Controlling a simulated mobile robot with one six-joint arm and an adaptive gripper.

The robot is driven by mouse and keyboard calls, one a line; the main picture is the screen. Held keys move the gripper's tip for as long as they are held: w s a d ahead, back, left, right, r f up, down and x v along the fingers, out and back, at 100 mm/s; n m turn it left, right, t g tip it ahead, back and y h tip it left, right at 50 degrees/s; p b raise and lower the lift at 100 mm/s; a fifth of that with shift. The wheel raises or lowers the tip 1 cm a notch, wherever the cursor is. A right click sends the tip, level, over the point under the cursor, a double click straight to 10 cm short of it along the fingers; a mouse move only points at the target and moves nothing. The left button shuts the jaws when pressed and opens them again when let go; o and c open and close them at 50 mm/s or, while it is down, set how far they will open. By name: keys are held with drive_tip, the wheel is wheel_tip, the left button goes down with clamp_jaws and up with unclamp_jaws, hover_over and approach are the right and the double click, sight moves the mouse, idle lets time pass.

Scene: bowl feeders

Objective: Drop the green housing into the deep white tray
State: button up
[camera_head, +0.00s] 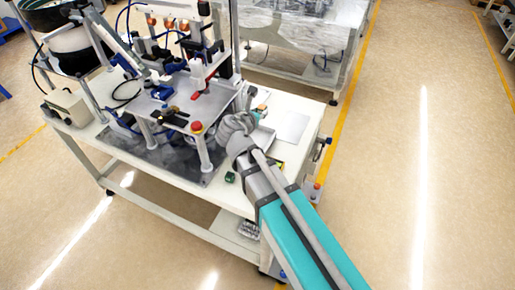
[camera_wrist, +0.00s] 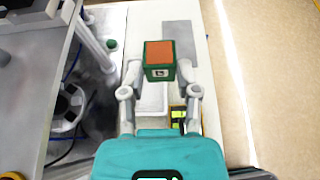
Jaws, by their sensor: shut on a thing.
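The green housing (camera_wrist: 160,62) is a small box with green sides and an orange top face. My gripper (camera_wrist: 160,72) is shut on it, one finger on each side. In the head view my gripper (camera_head: 256,112) is over the right part of the bench, with the housing (camera_head: 263,107) small at its tip. The deep white tray (camera_wrist: 152,101) shows between my fingers in the wrist view, below the housing and partly hidden by my gripper. In the head view part of the tray (camera_head: 264,138) shows just right of my gripper. The height of the housing above the tray is hard to tell.
A flat grey-white plate (camera_head: 292,126) lies right of the tray. A yellow-and-black item (camera_wrist: 179,117) is beside the tray. A small dark green item (camera_head: 230,177) lies near the bench's front edge. The feeder machine with a red button (camera_head: 196,127) stands left.

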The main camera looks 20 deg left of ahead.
drive_tip(key=b, duration=1.5)
hover_over(258, 139)
drive_tip(key=s+d, duration=0.2)
drive_tip(key=s, duration=0.3)
wheel_tip(258, 139, down, 16)
drive_tip(key=shift+a+f, duration=0.1)
drive_tip(key=shift+f+b, duration=2.8)
drive_tip(key=shift+f, duration=0.1)
drive_tip(key=o, duration=1.1)
drive_tip(key=shift+c, duration=0.2)
drive_tip(key=shift+r, duration=0.15)
